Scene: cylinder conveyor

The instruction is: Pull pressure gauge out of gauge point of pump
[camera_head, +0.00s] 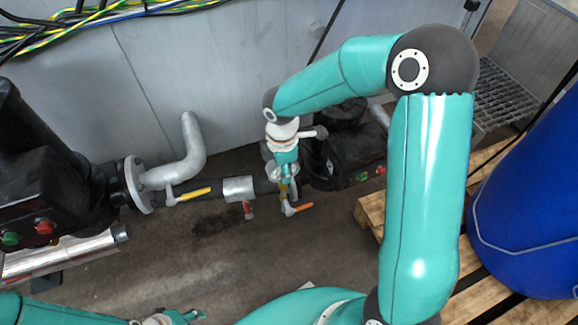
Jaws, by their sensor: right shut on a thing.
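My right gripper (286,181) points down at the pipe beside the black pump (345,160) in the middle. It is shut on the pressure gauge, which the fingers and wrist almost wholly hide; only a small brass-coloured part shows at the fingertips. Whether the gauge still sits in the gauge point cannot be told. A valve with an orange handle (298,208) is just below the fingertips. My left gripper (196,315) is at the bottom edge, left of the middle, far from the pump; its fingers are too small to tell open from shut.
A pipe with a yellow-handled valve (193,194) and a red-handled valve (248,210) runs left to another black pump (40,190). A bent grey pipe (190,150) rises behind. A blue barrel (530,200) stands on a wooden pallet (488,297) at right. Cables (80,22) run along the top left.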

